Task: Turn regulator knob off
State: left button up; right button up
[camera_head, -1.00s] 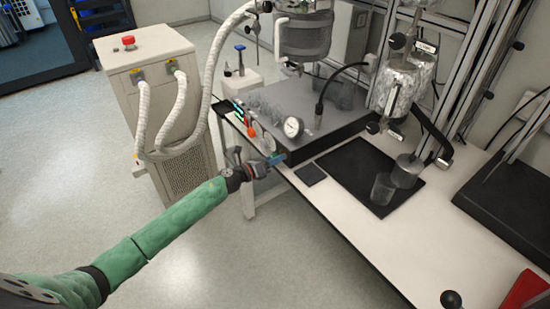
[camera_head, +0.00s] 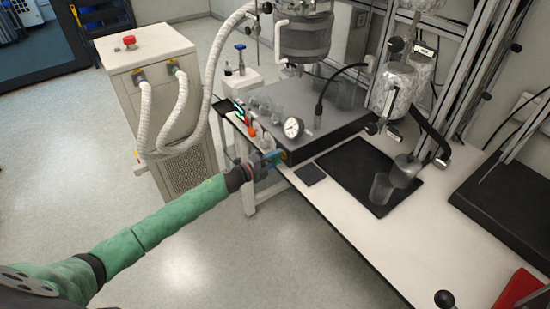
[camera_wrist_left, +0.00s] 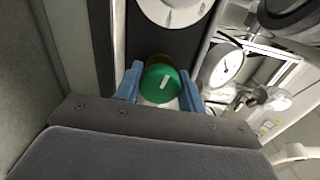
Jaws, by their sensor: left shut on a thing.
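The regulator knob is a round green knob with a white mark (camera_wrist_left: 160,84), seen in the left wrist view between the blue fingers of my left gripper (camera_wrist_left: 160,92). The gripper is shut on it, one finger on each side. In the head view my left gripper (camera_head: 272,159) is at the front left corner of the grey flat-topped unit (camera_head: 335,118), and it hides the knob there. A round white pressure gauge (camera_head: 293,128) stands just behind and to the right of the gripper; it also shows in the wrist view (camera_wrist_left: 224,66). My right gripper is not in view.
A black mat (camera_head: 348,184) with metal cups (camera_head: 382,188) lies on the white bench (camera_head: 318,200). A small dark pad (camera_head: 309,173) lies near the gripper. A cream cabinet (camera_head: 160,80) with white hoses stands at left.

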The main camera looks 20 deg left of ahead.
pick_arm(q)
jog(key=shift+n, duration=1.2)
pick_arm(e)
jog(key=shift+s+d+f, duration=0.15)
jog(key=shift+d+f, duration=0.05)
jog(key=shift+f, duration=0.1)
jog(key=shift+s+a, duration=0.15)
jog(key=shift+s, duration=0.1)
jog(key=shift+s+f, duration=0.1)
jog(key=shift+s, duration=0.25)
pick_arm(q)
jog(key=o, duration=1)
jog(key=shift+a, duration=0.1)
jog(key=shift+c, duration=0.2)
